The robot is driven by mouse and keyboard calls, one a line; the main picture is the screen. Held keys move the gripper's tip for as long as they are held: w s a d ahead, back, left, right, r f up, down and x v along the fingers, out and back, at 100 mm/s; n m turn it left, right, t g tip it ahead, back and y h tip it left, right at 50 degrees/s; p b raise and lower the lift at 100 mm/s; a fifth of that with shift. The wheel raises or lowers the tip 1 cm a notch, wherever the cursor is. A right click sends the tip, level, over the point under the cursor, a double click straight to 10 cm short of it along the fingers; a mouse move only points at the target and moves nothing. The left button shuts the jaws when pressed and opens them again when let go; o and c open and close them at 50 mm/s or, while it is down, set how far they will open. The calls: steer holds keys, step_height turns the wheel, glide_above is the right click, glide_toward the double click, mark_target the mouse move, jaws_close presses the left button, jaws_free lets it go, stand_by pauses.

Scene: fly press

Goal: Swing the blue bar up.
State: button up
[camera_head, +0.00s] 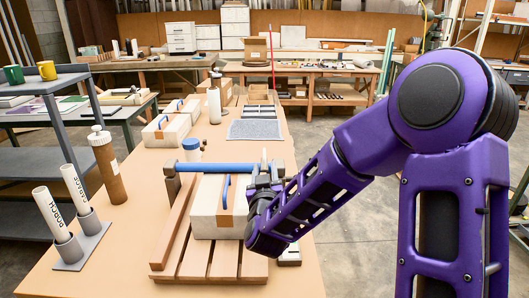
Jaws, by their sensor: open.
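The blue bar (212,167) lies level across a white case (206,215), above its top. Its left end meets a dark block (172,184). Its right end runs to my gripper (264,176), which is open at that end. The arm hides part of the right end, and I cannot tell whether the fingers touch or surround the bar. The white case has a thin blue handle (226,190) and stands on a slatted wooden pallet (196,266).
Left of the pallet stand white tubes in a grey holder (83,247) and a brown bottle (107,170). More white cases (166,131), a white bottle (214,103) and a grey mat (254,130) lie behind. A grey shelf (42,160) borders the left.

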mark_target(264, 157)
steer(key=w, duration=0.9)
steer(key=shift+s, duration=0.1)
jaws_close()
stand_by(1.1)
